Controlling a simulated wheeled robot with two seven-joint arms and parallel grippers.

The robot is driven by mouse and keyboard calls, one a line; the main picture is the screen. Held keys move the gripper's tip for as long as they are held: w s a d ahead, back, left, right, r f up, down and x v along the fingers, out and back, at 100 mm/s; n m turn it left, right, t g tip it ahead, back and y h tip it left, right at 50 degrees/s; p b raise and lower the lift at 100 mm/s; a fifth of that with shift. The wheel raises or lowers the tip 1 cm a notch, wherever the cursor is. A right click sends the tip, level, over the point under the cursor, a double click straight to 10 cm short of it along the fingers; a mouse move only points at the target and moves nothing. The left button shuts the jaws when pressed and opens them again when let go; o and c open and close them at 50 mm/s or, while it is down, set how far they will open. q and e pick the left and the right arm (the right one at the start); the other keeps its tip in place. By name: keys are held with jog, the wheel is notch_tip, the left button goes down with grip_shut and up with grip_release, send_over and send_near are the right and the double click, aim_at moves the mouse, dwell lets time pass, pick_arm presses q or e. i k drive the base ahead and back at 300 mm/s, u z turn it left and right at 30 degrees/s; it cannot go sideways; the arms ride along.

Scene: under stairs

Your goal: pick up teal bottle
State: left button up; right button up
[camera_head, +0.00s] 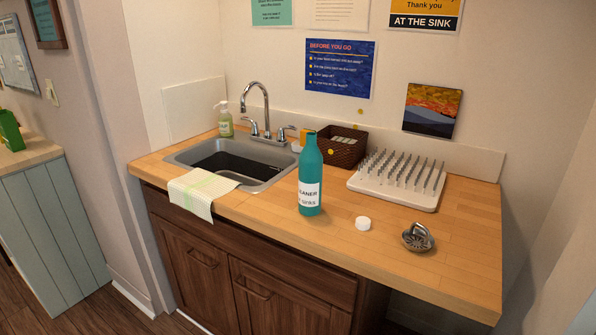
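The teal bottle (311,172) stands upright on the wooden counter, right of the sink and near the middle of the view. It has a white label with dark lettering, partly reading "CLEANER". Its cap is off or not visible on top; a small white round cap-like piece (363,223) lies on the counter to its right. Neither of my grippers shows in the head view.
The wooden counter (460,235) also holds a metal sink strainer (417,237), a white drying rack (395,193), a dark basket (343,150) behind the bottle, and a soap dispenser (225,121). A cloth (203,193) hangs over the front edge by the sink (232,162).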

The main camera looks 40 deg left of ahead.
aim_at(310, 158)
jog(key=u, duration=1)
